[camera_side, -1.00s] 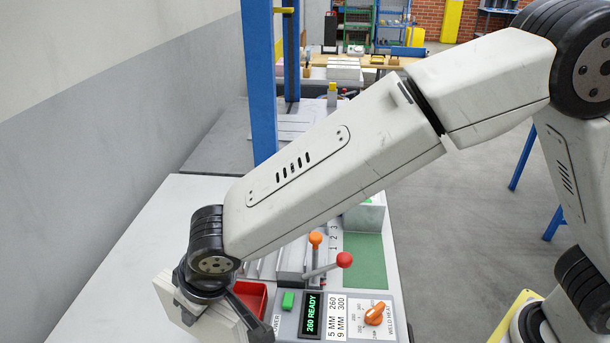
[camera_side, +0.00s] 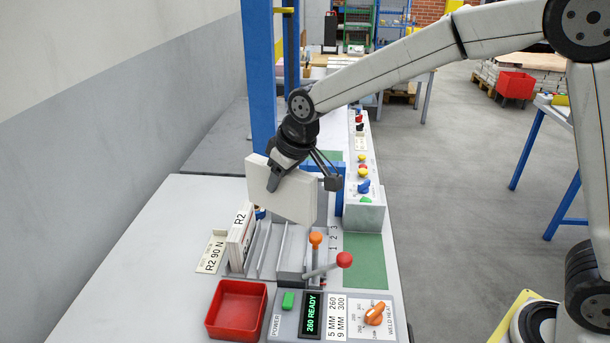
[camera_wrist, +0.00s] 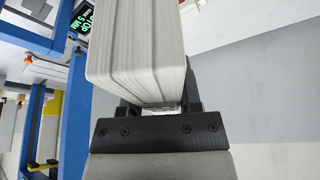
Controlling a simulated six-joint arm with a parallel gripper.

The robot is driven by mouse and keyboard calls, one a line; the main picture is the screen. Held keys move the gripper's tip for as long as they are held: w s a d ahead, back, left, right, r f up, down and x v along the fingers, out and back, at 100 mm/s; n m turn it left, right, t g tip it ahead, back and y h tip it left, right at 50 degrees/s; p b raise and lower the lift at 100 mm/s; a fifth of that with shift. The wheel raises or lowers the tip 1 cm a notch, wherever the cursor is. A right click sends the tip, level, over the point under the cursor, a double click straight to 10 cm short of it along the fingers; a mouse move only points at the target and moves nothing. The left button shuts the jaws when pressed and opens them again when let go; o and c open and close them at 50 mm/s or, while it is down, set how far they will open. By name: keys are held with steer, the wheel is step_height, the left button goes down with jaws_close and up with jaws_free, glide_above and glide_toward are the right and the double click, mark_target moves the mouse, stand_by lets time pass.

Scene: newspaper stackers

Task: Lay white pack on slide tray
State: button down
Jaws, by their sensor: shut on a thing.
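The white pack (camera_side: 292,200), a thick block of stacked sheets, hangs tilted in my gripper (camera_side: 280,172) above the bench. My gripper is shut on its upper part, with one dark finger across the near face. In the wrist view the layered pack (camera_wrist: 140,45) fills the space beyond the gripper (camera_wrist: 158,104). Below the pack is a grey metal slotted unit (camera_side: 268,250) with upright dividers; I cannot tell whether this is the slide tray. The pack hides part of the bench behind it.
A red open bin (camera_side: 236,310) stands at the front. A control panel (camera_side: 335,318) with orange and red levers is to its right. Upright packs marked R2 (camera_side: 240,240) stand left of the slots. A blue post (camera_side: 259,80) rises behind. The bench's left side is clear.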

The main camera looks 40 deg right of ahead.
steer(key=s+d+f+m, duration=0.1)
steer(key=d+f, duration=0.1)
steer(key=d, duration=0.7)
steer(key=s+d+f+m, duration=0.1)
steer(key=s+d+f, duration=0.1)
steer(key=s+f, duration=0.2)
steer(key=s+d+f+m+h, duration=0.1)
steer(key=s+d+f, duration=0.1)
steer(key=s+f, duration=0.2)
steer(key=shift+s+d+f, duration=0.35)
steer(key=shift+s+f, duration=0.05)
steer(key=shift+f, duration=0.55)
steer(key=shift+r, duration=0.1)
